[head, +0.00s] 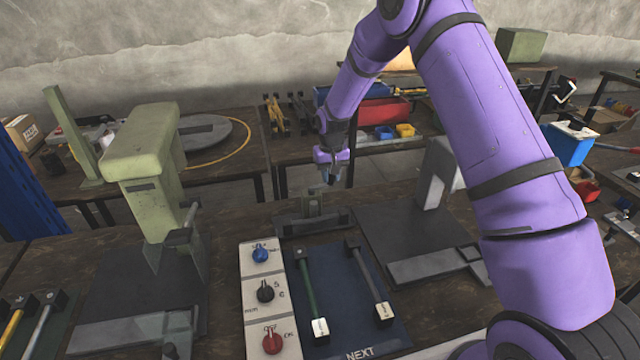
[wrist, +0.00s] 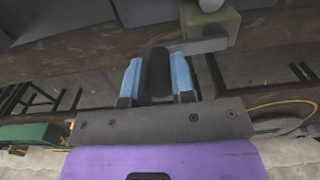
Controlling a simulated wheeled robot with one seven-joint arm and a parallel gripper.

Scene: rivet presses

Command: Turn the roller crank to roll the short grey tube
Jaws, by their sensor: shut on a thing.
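My gripper (head: 331,178) is at the roller at the back of the bench, in the middle of the head view. In the wrist view its two blue fingers (wrist: 157,78) are shut on a dark upright cylinder, the crank handle (wrist: 159,70). A grey crank arm (wrist: 197,45) runs from the handle to an olive block (wrist: 222,24). I cannot make out a tube in the roller.
A green tube (head: 308,285) lies left of the grey one on the mat. A panel (head: 251,292) with blue, black and red knobs is left of the mat. A pale green press (head: 150,170) stands at left, and a grey fixture (head: 436,175) stands right of the roller.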

